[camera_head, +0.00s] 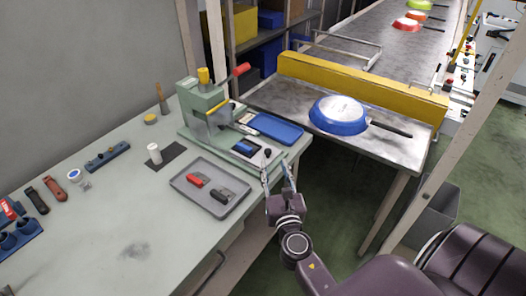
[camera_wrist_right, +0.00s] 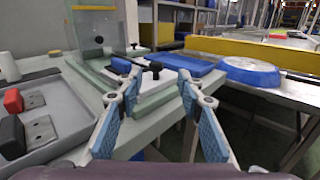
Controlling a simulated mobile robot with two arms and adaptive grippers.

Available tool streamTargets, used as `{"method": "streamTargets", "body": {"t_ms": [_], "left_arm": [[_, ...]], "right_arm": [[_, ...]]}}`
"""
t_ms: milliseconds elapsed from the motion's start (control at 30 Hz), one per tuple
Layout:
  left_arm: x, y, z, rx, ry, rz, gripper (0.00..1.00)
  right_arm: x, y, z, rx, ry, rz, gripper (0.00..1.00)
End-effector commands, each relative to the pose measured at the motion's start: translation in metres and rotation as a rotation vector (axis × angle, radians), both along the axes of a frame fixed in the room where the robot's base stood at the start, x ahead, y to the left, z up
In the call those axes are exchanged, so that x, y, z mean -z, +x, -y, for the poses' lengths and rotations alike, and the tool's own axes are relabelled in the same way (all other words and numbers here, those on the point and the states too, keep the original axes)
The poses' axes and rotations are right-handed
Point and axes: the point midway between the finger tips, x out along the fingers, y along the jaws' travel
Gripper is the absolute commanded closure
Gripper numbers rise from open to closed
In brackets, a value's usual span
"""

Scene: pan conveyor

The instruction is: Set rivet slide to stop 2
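The green rivet press (camera_head: 205,112) stands on the bench and has a red-handled lever. At its front is a slide unit (camera_head: 252,152) with a small black knob (camera_head: 267,153). The knob also shows in the right wrist view (camera_wrist_right: 156,68), straight ahead between the fingers' lines and beyond the tips. The stop marks are too small to read. My right gripper (camera_head: 276,168) is open and empty at the bench's front corner, just short of the knob; its blue-padded fingers show in the right wrist view (camera_wrist_right: 158,90). My left gripper is not in view.
A grey tray (camera_head: 180,186) with red and black handled parts lies left of the gripper. A blue tray (camera_head: 275,128) lies behind the slide. A blue pan (camera_head: 339,115) sits on the conveyor table (camera_head: 400,150) at right, behind a gap between the tables.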

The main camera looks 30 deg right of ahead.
Motion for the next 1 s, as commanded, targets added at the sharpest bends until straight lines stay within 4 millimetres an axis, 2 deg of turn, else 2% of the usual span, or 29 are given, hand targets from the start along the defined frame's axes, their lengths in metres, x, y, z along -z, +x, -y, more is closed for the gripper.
{"method": "streamTargets", "body": {"t_ms": [167,600,1000], "left_arm": [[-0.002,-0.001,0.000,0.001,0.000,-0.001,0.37],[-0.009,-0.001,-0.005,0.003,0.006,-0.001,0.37],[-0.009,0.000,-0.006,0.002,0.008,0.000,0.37]], "right_arm": [[-0.004,0.010,0.001,-0.012,-0.055,-0.010,0.65],[-0.003,0.067,0.025,-0.012,-0.052,-0.008,0.65],[-0.003,0.075,0.028,-0.012,-0.050,-0.010,0.65]]}}
